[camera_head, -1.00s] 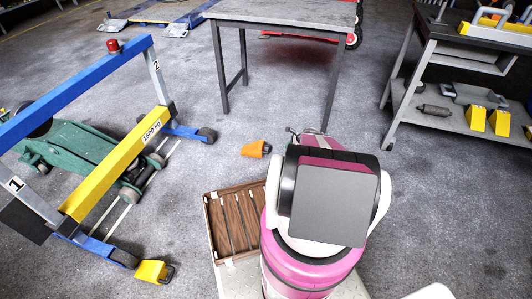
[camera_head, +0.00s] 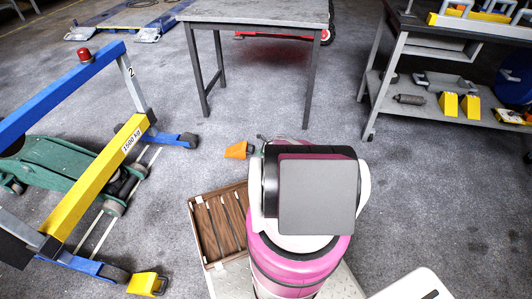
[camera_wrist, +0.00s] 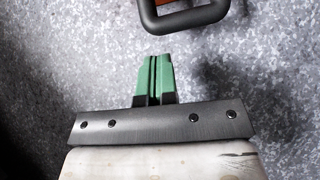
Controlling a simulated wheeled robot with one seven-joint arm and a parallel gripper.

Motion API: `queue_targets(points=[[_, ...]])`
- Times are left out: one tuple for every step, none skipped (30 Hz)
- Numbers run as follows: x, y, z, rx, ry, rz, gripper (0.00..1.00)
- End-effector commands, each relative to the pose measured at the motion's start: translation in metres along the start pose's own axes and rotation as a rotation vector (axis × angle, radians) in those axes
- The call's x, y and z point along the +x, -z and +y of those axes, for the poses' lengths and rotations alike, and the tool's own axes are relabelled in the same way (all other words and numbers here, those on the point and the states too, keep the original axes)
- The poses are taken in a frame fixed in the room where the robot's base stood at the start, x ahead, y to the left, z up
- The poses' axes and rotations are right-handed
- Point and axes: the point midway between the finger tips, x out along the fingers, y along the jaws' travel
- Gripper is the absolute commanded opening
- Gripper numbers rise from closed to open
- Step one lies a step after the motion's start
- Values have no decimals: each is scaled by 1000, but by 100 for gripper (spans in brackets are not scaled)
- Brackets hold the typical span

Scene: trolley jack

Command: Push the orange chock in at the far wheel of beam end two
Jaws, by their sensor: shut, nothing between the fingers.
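The orange chock (camera_head: 237,150) lies on the floor to the right of the wheel (camera_head: 190,140) at the far foot of beam end two (camera_head: 128,72), with a clear gap between them. Its dark handle points right, towards my arm. In the wrist view the black handle loop (camera_wrist: 185,18) is at the top, with a bit of the chock's orange body (camera_wrist: 176,2) inside it. My gripper (camera_wrist: 155,62) has its green fingers together and empty, pointing at the handle and a little short of it. In the head view my arm mostly hides the gripper.
A yellow chock (camera_head: 147,284) stands at the near wheel of end one. A green trolley jack (camera_head: 60,170) sits under the yellow beam (camera_head: 100,175). A grey table (camera_head: 255,12) stands behind, a shelf bench (camera_head: 450,110) at right. Floor between orange chock and wheel is clear.

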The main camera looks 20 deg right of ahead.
Motion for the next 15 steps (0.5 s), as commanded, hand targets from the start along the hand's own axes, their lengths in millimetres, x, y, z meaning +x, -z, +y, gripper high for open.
queue_targets(points=[[4,-4,0,-1,0,0,0],[6,-6,0,0,0,0,0],[8,-8,0,-1,0,0,0],[9,-9,0,-1,0,0,0],[10,-10,0,-1,0,1,0],[11,-11,0,-1,0,1,0],[12,-12,0,-1,0,1,0],[12,-12,0,-1,0,1,0],[13,-13,0,-1,0,1,0],[13,-13,0,-1,0,1,0],[13,-13,0,-1,0,1,0],[13,-13,0,-1,0,1,0],[13,-13,0,-1,0,1,0],[13,-13,0,-1,0,1,0],[12,-13,0,-1,0,1,0]])
